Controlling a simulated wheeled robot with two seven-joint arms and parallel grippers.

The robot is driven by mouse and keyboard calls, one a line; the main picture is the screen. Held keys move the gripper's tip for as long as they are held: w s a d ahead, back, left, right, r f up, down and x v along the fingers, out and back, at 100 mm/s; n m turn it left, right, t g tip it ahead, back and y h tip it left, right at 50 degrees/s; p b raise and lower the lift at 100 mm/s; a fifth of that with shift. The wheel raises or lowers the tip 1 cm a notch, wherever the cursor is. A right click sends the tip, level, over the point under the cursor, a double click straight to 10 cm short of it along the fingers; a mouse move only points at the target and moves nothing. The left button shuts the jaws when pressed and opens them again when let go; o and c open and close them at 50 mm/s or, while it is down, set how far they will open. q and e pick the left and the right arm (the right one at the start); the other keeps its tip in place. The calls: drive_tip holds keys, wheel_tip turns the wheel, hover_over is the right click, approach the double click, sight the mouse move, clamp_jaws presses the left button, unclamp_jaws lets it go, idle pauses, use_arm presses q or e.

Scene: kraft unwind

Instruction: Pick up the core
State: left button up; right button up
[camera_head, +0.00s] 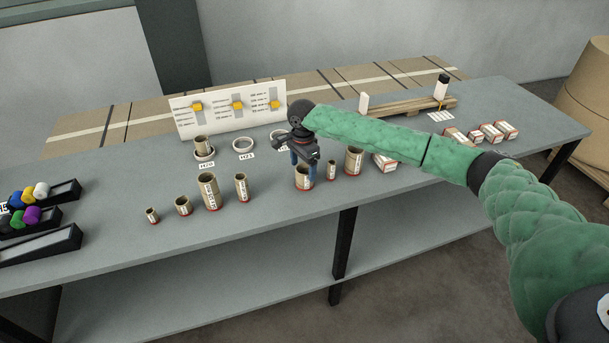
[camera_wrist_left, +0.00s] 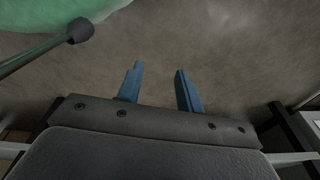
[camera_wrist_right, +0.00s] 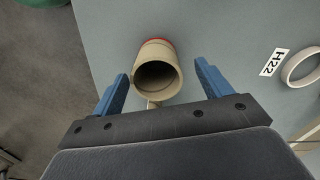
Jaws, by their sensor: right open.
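Several brown cardboard cores with red bottom rims and white labels stand upright on the grey table. One core (camera_head: 303,180) is right below my right gripper (camera_head: 304,157). In the right wrist view, my right gripper (camera_wrist_right: 162,72) is open, and this core (camera_wrist_right: 157,80) shows its open end between the two blue fingers, with a gap on each side. A small core (camera_head: 331,170) and a larger core (camera_head: 354,160) stand to its right. A tall core (camera_head: 209,191) and smaller ones stand to the left. My left gripper (camera_wrist_left: 155,85) is open and empty above the floor.
Behind are a core standing in a white ring (camera_head: 204,153), an empty ring (camera_head: 243,145) and a white board with yellow sliders (camera_head: 229,115). Black racks with coloured rolls (camera_head: 40,215) stand at left. Small boxes (camera_head: 491,134) lie at right.

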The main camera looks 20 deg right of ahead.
sight(305, 173)
drive_tip(key=f+p, duration=0.1)
drive_tip(key=f, duration=0.2)
drive_tip(key=shift+s+d+p, duration=0.15)
drive_tip(key=shift+d+p, duration=0.05)
drive_tip(key=shift+p, duration=0.15)
drive_tip(key=shift+f, duration=0.45)
drive_tip(key=c, duration=1)
use_arm(q)
drive_tip(key=s+a+f, duration=0.1)
drive_tip(key=s+f, duration=0.1)
drive_tip(key=s, duration=0.1)
drive_tip(key=shift+a+f, duration=0.2)
drive_tip(key=shift+a, duration=0.2)
use_arm(e)
drive_tip(key=shift+c, duration=0.2)
use_arm(q)
drive_tip(key=shift+w+f, duration=0.1)
use_arm(e)
drive_tip(key=shift+r, duration=0.1)
